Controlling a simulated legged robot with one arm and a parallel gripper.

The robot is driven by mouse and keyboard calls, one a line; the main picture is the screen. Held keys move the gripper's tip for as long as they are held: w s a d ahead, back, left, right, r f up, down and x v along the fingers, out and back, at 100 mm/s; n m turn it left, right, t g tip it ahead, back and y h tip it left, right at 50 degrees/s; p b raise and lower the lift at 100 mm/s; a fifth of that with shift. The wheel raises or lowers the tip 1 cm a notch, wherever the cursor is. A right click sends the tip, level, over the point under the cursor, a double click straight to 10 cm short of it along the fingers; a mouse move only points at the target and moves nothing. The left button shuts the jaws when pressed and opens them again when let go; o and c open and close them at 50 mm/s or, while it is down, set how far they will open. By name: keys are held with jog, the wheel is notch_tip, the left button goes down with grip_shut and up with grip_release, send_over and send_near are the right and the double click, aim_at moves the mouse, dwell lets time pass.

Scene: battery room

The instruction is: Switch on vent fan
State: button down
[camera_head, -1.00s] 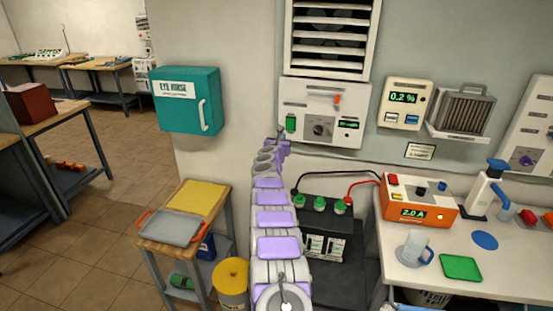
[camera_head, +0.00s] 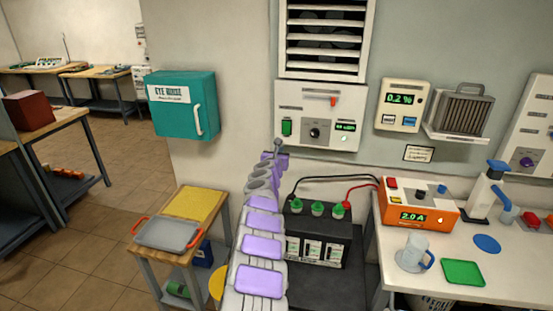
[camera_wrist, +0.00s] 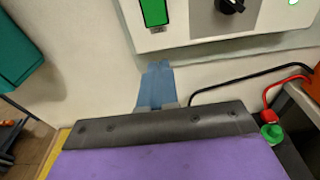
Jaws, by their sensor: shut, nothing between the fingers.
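The vent fan sits dark behind a white louvred grille (camera_head: 325,38) high on the wall. Below it is a white control panel (camera_head: 310,100) with a green rocker switch (camera_head: 287,128), a black knob (camera_head: 314,132), a small lit green display (camera_head: 346,127) and a red-tipped lever (camera_head: 333,101). My gripper (camera_head: 279,146) is near the panel's lower left edge, below the green switch. In the wrist view, its blue-grey fingers (camera_wrist: 156,83) are shut and empty, pointing up just below the panel. The green switch (camera_wrist: 154,12) and knob (camera_wrist: 230,5) are cut by the top edge there.
A teal eye rinse box (camera_head: 183,105) hangs left of the panel. A battery (camera_head: 318,236) with black and red cables stands below. An orange charger (camera_head: 417,210) sits on the right bench (camera_head: 400,285). A gas display (camera_head: 403,105) hangs right of the panel.

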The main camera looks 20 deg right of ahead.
jog(key=shift+s+a+f+b, duration=0.1)
jog(key=shift+s+a+b, duration=0.25)
jog(key=shift+s, duration=0.25)
jog(key=shift+s+a+f+b, duration=0.1)
jog(key=shift+s+a+b, duration=0.2)
jog(key=shift+s, duration=0.3)
